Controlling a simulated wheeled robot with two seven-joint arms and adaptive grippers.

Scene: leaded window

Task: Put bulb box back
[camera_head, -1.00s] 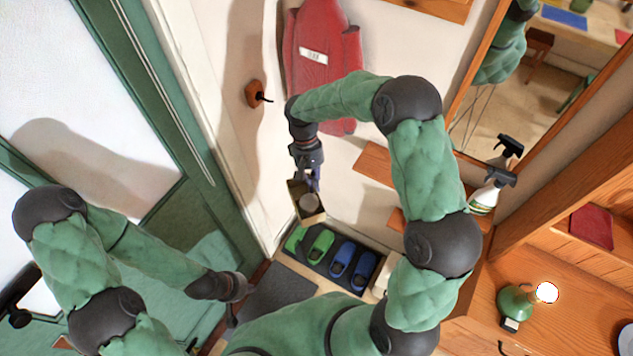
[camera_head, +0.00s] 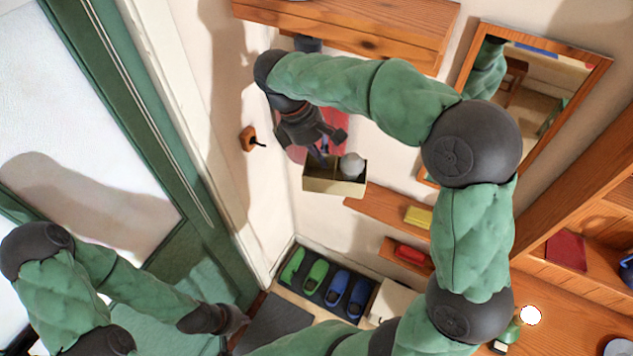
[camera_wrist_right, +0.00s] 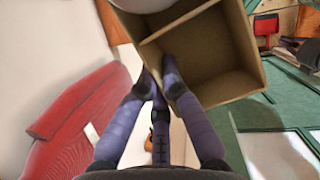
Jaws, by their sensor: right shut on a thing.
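The bulb box (camera_head: 335,187) is an open tan cardboard box with a divider, held in the air in front of the wall. A round whitish bulb (camera_head: 352,165) sits in its right part in the head view; the left part looks empty. My right gripper (camera_head: 322,155) is shut on the box at its wall or divider; I cannot tell which. In the right wrist view the fingers (camera_wrist_right: 160,92) meet at the edge of the box (camera_wrist_right: 215,55), and its near compartment is empty. My left gripper (camera_head: 232,319) hangs low at the left, away from the box, its fingers unclear.
A wooden shelf (camera_head: 360,32) spans the wall above the box. Smaller shelves at right hold a yellow item (camera_head: 418,216) and a red item (camera_head: 410,254). A mirror (camera_head: 590,72) hangs right, a wall peg (camera_head: 248,139) left. Shoes stand on a tray (camera_head: 300,262) below.

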